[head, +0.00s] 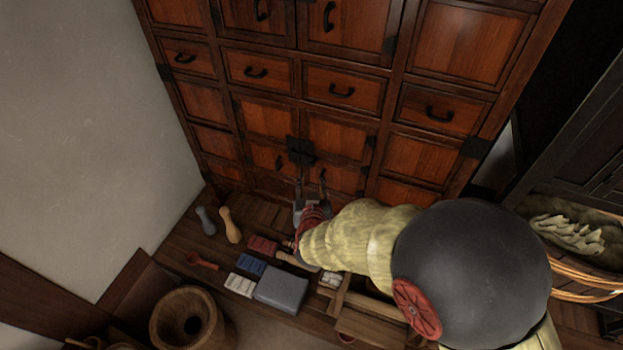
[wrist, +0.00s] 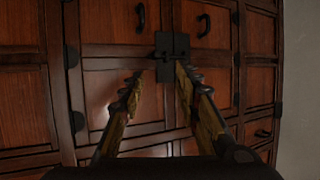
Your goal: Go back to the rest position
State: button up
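My gripper (head: 311,182) is in front of the lower part of the wooden cabinet (head: 270,119), pointing at it. In the wrist view, the two fingers of my gripper (wrist: 158,80) stand apart with nothing between them, so it is open and empty. A dark metal latch plate (wrist: 172,57) on the cabinet doors shows beyond the fingertips. I cannot tell whether the fingertips touch the cabinet. My arm reaches in from the lower right of the head view and hides part of the work surface.
Left of my arm, the wooden surface holds two bottle-shaped pieces (head: 230,225), a red scoop (head: 203,261), small coloured blocks (head: 251,264) and a grey slab (head: 281,289). A wooden mortar (head: 185,321) stands lower left. A basket (head: 575,270) is at right.

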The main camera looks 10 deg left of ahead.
jog(key=shift+s, duration=0.1)
dwell(0.5)
jog(key=s+a+f+g, duration=0.2)
jog(key=s+f+g, duration=0.2)
jog(key=s+f, duration=0.3)
jog(key=s+d+n+g, duration=0.2)
jog(key=s+g, duration=0.2)
jog(key=s, duration=0.3)
jog(key=s+d+r+m+h+b, duration=0.1)
jog(key=s+d+r, duration=0.2)
jog(key=d+r, duration=0.4)
jog(key=s+d+r+m+h+b, duration=0.1)
jog(key=s+d+r, duration=0.3)
jog(key=d+r, duration=0.4)
jog(key=s+d+r+m+h+b, duration=0.1)
jog(key=d+r, duration=0.6)
jog(key=d, duration=1.1)
jog(key=shift+s+r+m+t+b, duration=0.15)
jog(key=shift+s+m+t+b, duration=0.25)
jog(key=shift+s+m, duration=0.9)
jog(key=shift+s+n, duration=0.25)
jog(key=shift+n, duration=0.05)
